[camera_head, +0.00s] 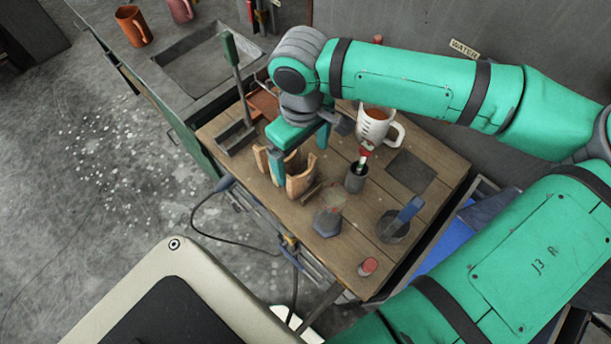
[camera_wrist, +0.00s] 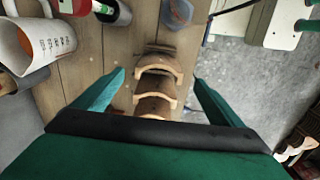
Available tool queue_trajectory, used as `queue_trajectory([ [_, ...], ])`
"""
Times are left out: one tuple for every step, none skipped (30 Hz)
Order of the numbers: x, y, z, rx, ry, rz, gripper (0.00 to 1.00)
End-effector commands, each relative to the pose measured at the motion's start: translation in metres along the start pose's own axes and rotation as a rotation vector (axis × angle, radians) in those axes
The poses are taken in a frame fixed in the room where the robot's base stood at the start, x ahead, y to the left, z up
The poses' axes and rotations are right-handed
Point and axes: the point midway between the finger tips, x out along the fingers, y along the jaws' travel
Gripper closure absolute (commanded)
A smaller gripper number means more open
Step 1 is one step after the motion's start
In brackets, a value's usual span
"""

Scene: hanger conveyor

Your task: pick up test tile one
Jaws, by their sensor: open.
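Several tan, curved clay tiles stand in a row on the wooden table; they show in the head view (camera_head: 300,184) and between my fingers in the wrist view (camera_wrist: 157,65). I cannot tell which of them is test tile one. My gripper (camera_head: 300,156) is open above the row, with nothing in it. In the wrist view its green fingers (camera_wrist: 159,77) stand one on each side of the row, apart from the tiles. The near end of the row is hidden behind the gripper body in the wrist view.
A white measuring jug (camera_head: 373,126) with brown liquid, a dark cup (camera_head: 356,178) with a red-topped tool, a blue-grey hexagonal object (camera_head: 327,222) and a dark bowl (camera_head: 392,228) stand right of the tiles. A green-handled brush (camera_head: 236,90) stands at left.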

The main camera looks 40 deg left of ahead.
Motion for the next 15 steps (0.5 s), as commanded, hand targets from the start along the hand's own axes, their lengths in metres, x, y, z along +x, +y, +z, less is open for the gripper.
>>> queue_trajectory([
  [0.004, 0.0, 0.0, 0.0, -0.001, 0.0, 0.09],
  [0.006, 0.0, 0.0, 0.0, -0.001, -0.001, 0.09],
  [0.007, 0.0, 0.0, 0.0, -0.001, -0.001, 0.09],
  [0.009, 0.0, 0.0, 0.0, 0.0, -0.001, 0.09],
  [0.01, 0.0, 0.0, 0.0, 0.0, -0.001, 0.09],
  [0.014, 0.001, 0.0, 0.0, 0.0, 0.0, 0.09],
  [0.017, 0.001, 0.001, 0.0, -0.001, 0.001, 0.09],
  [0.021, 0.001, 0.0, -0.001, -0.002, 0.0, 0.09],
  [0.027, 0.001, 0.0, -0.004, -0.002, 0.0, 0.09],
  [0.031, 0.001, -0.001, -0.006, -0.003, 0.0, 0.09],
  [0.035, 0.001, -0.002, -0.008, -0.002, 0.001, 0.09],
  [0.041, 0.001, -0.002, -0.01, -0.003, 0.0, 0.09],
  [0.045, 0.001, -0.003, -0.011, -0.002, 0.0, 0.09],
  [0.049, 0.0, -0.003, -0.011, -0.001, 0.0, 0.09],
  [0.052, 0.001, -0.003, -0.01, 0.0, 0.001, 0.09],
])
